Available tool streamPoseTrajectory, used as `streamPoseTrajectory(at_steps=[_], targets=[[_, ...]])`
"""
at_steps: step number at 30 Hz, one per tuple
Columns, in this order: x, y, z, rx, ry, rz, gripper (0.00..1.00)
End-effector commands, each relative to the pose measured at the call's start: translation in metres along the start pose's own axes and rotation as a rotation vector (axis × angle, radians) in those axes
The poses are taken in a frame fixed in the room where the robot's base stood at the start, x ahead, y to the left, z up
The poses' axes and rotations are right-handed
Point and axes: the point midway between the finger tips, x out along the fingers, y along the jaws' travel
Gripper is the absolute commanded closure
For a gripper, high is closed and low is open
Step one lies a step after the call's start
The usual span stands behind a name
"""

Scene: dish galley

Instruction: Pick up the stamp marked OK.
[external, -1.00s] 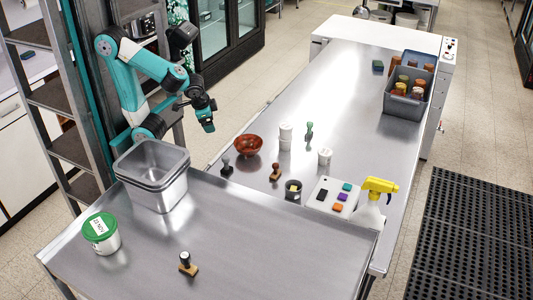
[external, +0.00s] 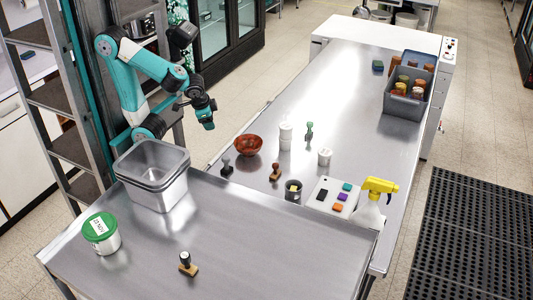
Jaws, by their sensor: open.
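Several stamps stand on the steel tables, and I cannot read an OK mark on any of them. A stamp with a dark handle and wooden base (external: 187,264) stands alone on the near table. A dark grey stamp (external: 227,168) and a brown stamp (external: 275,173) stand on the far table, near its left edge. A green stamp (external: 309,132) stands farther back, beside a white cup. My gripper (external: 207,122) is open and empty, raised to the left of the far table and apart from all the stamps.
A red-brown bowl (external: 248,146), white cups (external: 285,136), a small dark pot (external: 293,190), a white board with coloured pads (external: 322,208) and a yellow-topped spray bottle (external: 375,198) stand around the stamps. Steel pans (external: 152,180) and a green-lidded tub (external: 101,236) stand on the near table.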

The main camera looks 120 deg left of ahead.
Motion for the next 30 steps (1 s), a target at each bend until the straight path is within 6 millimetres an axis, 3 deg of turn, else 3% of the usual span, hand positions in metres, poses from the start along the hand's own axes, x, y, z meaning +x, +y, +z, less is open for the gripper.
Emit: streamPoseTrajectory(at_steps=[2,5,8,11,15,18,21,24,30], targets=[[0.0,0.0,-0.003,-0.002,0.002,0.002,0.39],[-0.002,0.003,-0.025,-0.016,0.015,0.018,0.39],[0.001,0.006,-0.077,-0.049,0.048,0.053,0.39],[0.014,0.002,-0.147,-0.095,0.104,0.102,0.39],[0.048,-0.023,-0.238,-0.162,0.196,0.161,0.39],[0.073,-0.046,-0.283,-0.2,0.256,0.192,0.39],[0.092,-0.064,-0.311,-0.225,0.3,0.21,0.39],[0.102,-0.074,-0.325,-0.237,0.324,0.22,0.39],[0.13,-0.071,-0.337,-0.238,0.327,0.223,0.39]])
